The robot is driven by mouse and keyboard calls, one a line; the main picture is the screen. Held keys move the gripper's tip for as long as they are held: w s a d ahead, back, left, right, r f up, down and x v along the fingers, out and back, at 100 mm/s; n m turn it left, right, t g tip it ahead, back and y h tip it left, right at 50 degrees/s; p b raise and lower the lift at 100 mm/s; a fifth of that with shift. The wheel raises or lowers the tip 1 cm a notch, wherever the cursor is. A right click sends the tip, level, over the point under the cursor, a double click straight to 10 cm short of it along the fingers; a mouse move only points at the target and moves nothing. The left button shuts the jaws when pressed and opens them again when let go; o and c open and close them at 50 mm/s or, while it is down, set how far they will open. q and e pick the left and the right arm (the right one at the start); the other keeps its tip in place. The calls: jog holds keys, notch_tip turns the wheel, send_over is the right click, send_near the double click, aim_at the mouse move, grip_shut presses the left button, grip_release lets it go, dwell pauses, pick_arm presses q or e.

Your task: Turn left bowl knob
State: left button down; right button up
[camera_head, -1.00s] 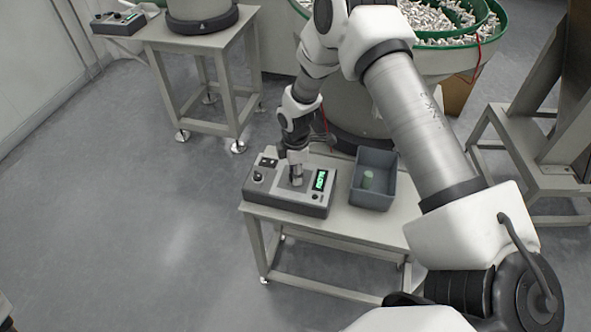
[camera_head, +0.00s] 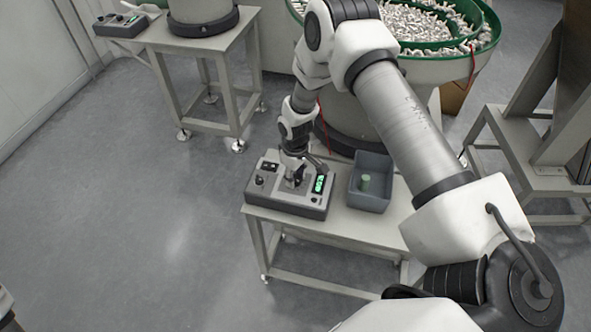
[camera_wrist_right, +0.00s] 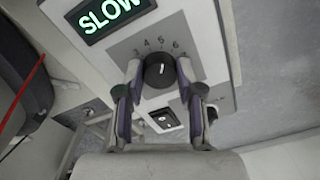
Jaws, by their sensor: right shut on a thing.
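A black knob (camera_wrist_right: 159,72) with a white pointer line sits on the control box, inside a printed scale with numbers such as 3, 4, 5 and 6. In the right wrist view the two fingers of my right gripper (camera_wrist_right: 160,85) are closed around it, one at each side. In the head view the right gripper (camera_head: 295,180) points down onto the control box (camera_head: 285,204) on the small table. The knob is hidden there by the gripper. A green display (camera_wrist_right: 104,14) reads SLOW.
A large green-rimmed bowl (camera_head: 440,50) full of small parts is behind. A second table holds another control box (camera_head: 122,25).

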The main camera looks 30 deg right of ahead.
aim_at(296, 179)
jog(key=m+p, duration=0.2)
jog(key=m, duration=0.2)
jog(key=shift+m, duration=0.3)
dwell(0.5)
jog(key=o, duration=1.2)
jog(key=shift+c, duration=0.2)
notch_tip(296, 179, up, 12)
jog(key=shift+f, duration=0.15)
